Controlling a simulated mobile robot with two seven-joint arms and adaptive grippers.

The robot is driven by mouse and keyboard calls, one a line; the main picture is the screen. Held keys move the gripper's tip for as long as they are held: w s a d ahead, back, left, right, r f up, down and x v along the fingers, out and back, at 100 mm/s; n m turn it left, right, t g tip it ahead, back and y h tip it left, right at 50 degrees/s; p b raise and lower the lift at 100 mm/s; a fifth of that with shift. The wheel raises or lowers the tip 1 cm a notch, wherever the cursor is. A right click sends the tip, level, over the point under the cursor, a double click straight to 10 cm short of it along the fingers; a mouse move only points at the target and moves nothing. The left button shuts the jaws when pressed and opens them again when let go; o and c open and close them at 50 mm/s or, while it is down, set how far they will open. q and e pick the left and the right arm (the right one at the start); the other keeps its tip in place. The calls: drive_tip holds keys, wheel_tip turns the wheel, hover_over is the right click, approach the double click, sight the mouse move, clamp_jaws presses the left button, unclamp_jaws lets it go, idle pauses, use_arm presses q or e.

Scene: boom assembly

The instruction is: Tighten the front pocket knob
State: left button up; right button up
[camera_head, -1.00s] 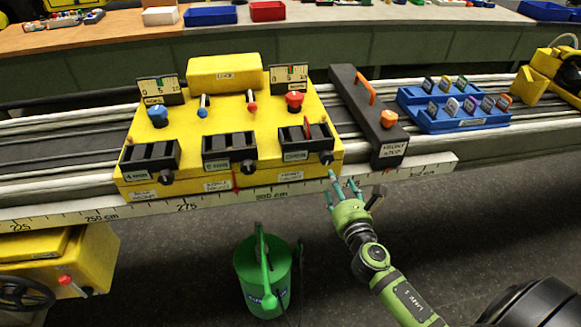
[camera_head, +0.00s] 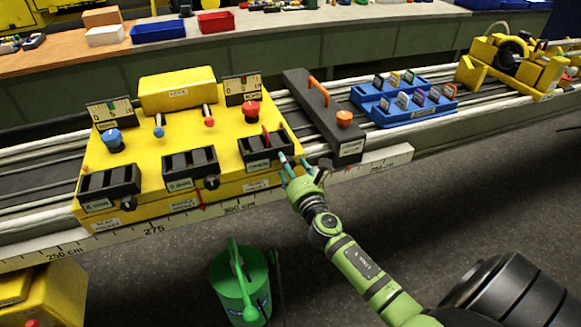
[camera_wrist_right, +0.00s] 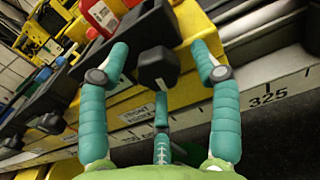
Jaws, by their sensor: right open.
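The yellow console (camera_head: 185,122) stands on the rail with black pockets along its front edge. The front pocket (camera_head: 257,150) is the rightmost one, with a red piece standing in it. Its black knob shows in the right wrist view (camera_wrist_right: 158,68), below the pocket; in the head view the fingers mostly cover it. My right gripper (camera_head: 294,163) is open at the console's front right corner. In the wrist view its teal fingers are spread on both sides of the knob, with a third below; I cannot tell whether they touch it. My left gripper is not in view.
A black block with an orange handle and knob (camera_head: 328,118) stands right of the console, then a blue card tray (camera_head: 410,108). Two other pocket knobs (camera_head: 211,183) lie to the left. A green watering can (camera_head: 240,285) stands on the floor below.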

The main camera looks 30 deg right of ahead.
drive_tip(key=c, duration=1.1)
drive_tip(key=shift+c, duration=0.2)
